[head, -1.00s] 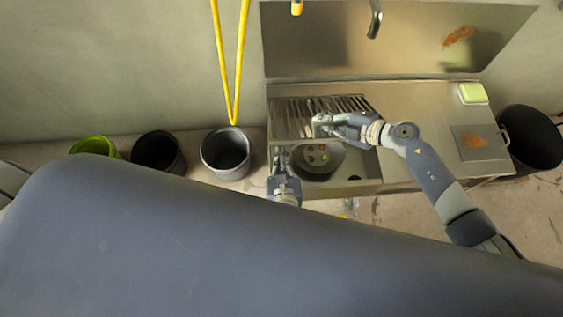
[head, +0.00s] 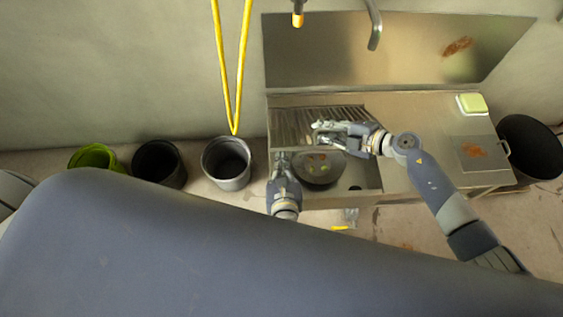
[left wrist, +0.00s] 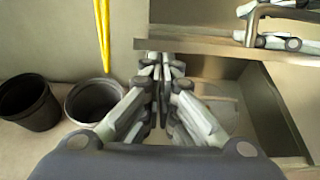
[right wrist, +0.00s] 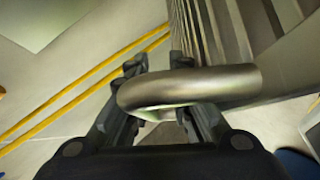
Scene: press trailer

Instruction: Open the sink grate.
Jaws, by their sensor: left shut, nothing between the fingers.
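The slatted metal sink grate (head: 290,128) lies over the back of the sink at the left of the counter. It looks tilted up, with the basin and a round dish (head: 318,168) showing below its front edge (left wrist: 205,46); its exact angle is unclear. Its curved handle (right wrist: 190,88) shows in the right wrist view and at the top of the left wrist view. My right gripper (head: 322,132) is open, its fingers spread either side of the handle. My left gripper (head: 281,156) is shut and empty at the sink's left front, fingertips close to the grate's edge; contact is unclear.
A grey bucket (head: 227,163), a dark bucket (head: 158,164) and a green bucket (head: 96,157) stand left of the sink. A yellow hose (head: 233,80) hangs behind. A tap (head: 374,28) is above; a sponge (head: 471,104) lies on the clear counter (head: 420,118).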

